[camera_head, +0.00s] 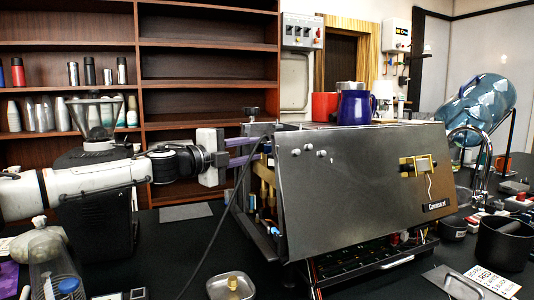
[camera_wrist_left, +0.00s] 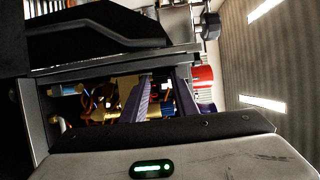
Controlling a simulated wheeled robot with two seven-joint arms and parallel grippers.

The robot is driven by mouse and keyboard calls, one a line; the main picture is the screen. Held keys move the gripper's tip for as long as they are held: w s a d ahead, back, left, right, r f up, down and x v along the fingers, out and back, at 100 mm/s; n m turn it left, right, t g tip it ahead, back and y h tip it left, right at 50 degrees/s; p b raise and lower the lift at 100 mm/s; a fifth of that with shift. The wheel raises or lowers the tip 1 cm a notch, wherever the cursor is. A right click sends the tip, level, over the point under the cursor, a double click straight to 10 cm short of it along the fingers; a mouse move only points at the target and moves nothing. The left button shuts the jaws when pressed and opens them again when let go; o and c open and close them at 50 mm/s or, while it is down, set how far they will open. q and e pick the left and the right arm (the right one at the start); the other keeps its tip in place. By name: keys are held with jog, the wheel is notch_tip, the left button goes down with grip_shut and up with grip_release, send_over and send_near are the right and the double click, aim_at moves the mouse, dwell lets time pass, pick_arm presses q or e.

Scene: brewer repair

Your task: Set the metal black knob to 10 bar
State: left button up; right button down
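The brewer (camera_head: 365,180) is a tilted metal box with its left side open, showing brass and copper parts inside. My left gripper (camera_head: 250,150) is at this open side, its two purple fingers apart, one above the other. In the left wrist view the fingers (camera_wrist_left: 160,98) point into the brewer's interior, with a gap between them and brass fittings (camera_wrist_left: 105,115) beyond. A black knob (camera_head: 251,112) stands at the brewer's upper left corner; a dark knob also shows in the wrist view (camera_wrist_left: 210,26). I cannot tell whether it is the task's knob. No pressure reading is legible. My right gripper is out of view.
A red cup (camera_head: 324,106) and a blue cup (camera_head: 355,107) stand on the brewer. A black cable (camera_head: 222,225) hangs before its left side. A grinder (camera_head: 97,120) stands behind my left arm. A metal dish (camera_head: 231,287) lies in front. A black pot (camera_head: 505,243) is at right.

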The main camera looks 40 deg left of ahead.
pick_arm(q)
jog(key=shift+w, duration=0.65)
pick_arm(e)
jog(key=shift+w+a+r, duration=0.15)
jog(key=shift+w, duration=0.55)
pick_arm(q)
jog(key=shift+s, duration=0.1)
grip_shut()
jog(key=shift+a+f+m+h+b, duration=0.15)
jog(key=shift+m+h+b, duration=0.2)
jog(key=shift+h+b, duration=0.25)
jog(key=shift+a+f+m+h+b, duration=0.15)
jog(key=shift+m+h+b, duration=0.2)
jog(key=shift+h+b, duration=0.2)
jog(key=shift+r+m+g+h+b, duration=0.1)
jog(key=shift+m+g+h+b, duration=0.2)
jog(key=shift+h, duration=0.15)
jog(key=shift+a+h, duration=0.1)
jog(key=shift+h, duration=0.2)
jog(key=shift+r+m+h+b, duration=0.25)
jog(key=shift+m+h+b, duration=0.15)
jog(key=shift+m+b, duration=0.1)
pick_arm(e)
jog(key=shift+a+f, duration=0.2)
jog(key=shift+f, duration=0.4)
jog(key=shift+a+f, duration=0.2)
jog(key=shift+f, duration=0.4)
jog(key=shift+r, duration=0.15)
